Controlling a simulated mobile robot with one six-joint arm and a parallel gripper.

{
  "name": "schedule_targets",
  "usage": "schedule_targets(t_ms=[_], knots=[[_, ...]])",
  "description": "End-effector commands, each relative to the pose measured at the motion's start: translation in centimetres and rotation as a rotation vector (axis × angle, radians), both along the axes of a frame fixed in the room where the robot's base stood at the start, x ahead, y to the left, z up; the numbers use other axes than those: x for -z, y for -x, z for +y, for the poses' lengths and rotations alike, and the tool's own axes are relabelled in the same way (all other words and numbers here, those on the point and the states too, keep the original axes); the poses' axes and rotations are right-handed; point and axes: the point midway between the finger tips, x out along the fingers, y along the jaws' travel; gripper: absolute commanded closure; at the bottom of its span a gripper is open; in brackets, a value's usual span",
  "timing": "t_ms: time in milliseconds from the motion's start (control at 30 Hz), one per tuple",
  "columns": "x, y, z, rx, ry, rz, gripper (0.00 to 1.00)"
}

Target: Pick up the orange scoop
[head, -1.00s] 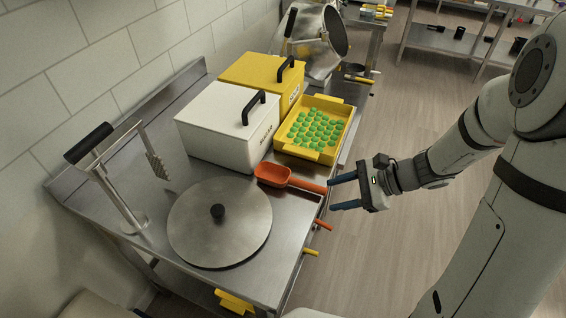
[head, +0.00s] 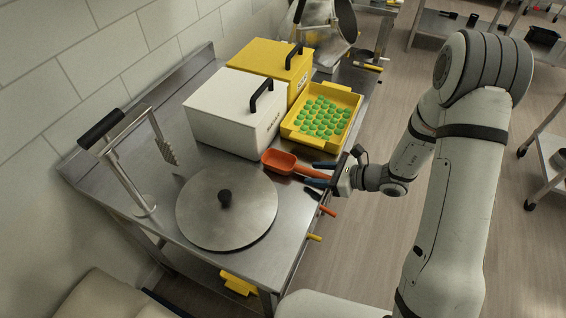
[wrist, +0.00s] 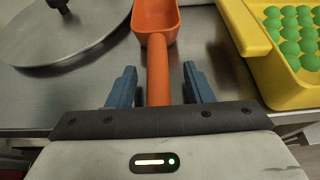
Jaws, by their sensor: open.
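The orange scoop (head: 281,162) lies on the steel table (head: 165,195), between the round metal lid and the yellow tray. Its handle points right, toward the table's front edge. My gripper (head: 317,174) is open at the handle. In the wrist view, the scoop (wrist: 156,14) has its bowl at the top and its handle running down between the two blue fingers of my gripper (wrist: 160,87). A gap shows on each side of the handle, slightly wider on the right. The handle's end is hidden by the gripper body.
The yellow tray (head: 288,133) of green gummies is just beyond the scoop. A white box (head: 215,122) and a yellow box (head: 255,62) stand behind. The round metal lid (head: 240,218) lies to the left. Handles stick out along the table's front edge.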

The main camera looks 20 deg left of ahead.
Motion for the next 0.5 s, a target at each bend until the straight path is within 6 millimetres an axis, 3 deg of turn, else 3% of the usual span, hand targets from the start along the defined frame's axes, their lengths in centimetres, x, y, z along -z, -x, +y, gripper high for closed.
schedule_targets(t_ms=[100, 367, 500], knots=[[0.34, -0.09, 1.03, -0.001, 0.0, 0.0, 0.53], [0.5, -0.17, 1.17, 0.001, 0.0, 0.0, 0.53], [0.49, -0.18, 1.14, 0.001, 0.0, 0.0, 0.65]])
